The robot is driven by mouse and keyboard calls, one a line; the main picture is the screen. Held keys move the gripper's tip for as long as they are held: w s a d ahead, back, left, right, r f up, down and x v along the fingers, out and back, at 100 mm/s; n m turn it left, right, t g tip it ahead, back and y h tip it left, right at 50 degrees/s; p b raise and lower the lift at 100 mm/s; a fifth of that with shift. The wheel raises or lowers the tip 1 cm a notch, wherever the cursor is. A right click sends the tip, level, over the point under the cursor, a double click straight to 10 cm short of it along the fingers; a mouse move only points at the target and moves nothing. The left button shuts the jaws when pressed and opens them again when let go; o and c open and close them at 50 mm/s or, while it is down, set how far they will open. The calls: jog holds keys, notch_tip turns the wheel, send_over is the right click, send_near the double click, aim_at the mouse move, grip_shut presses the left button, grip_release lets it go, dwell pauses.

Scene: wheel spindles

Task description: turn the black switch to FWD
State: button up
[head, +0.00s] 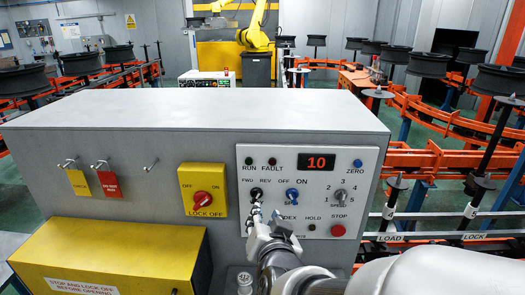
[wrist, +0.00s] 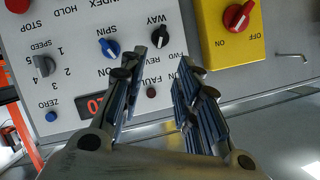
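The black switch (head: 256,194) is a small knob on the white control panel (head: 365,190), below the FWD and REV labels. It also shows in the wrist view (wrist: 160,36), above the gap between the fingertips, with WAY printed by it. The wrist picture is upside down. I cannot tell for sure which label the knob points to. My gripper (head: 263,216) is just in front of the panel, slightly below the switch in the head view. In the wrist view my gripper (wrist: 158,72) is open, its two fingers apart with nothing between them. Contact with the knob is not visible.
A blue SPIN switch (head: 292,195) sits right of the black one. The panel also has a grey SPEED knob (head: 339,199), a red STOP button (head: 338,231) and a lit red display (head: 319,162). A yellow lock-off box (head: 203,180) is to the left.

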aim_at(257, 197)
jog(key=p+x, duration=0.9)
jog(key=x, duration=0.6)
jog(key=shift+w+f, duration=0.1)
jog(key=shift+w, duration=0.1)
jog(key=shift+c, duration=0.4)
jog(key=shift+s, duration=0.1)
grip_shut()
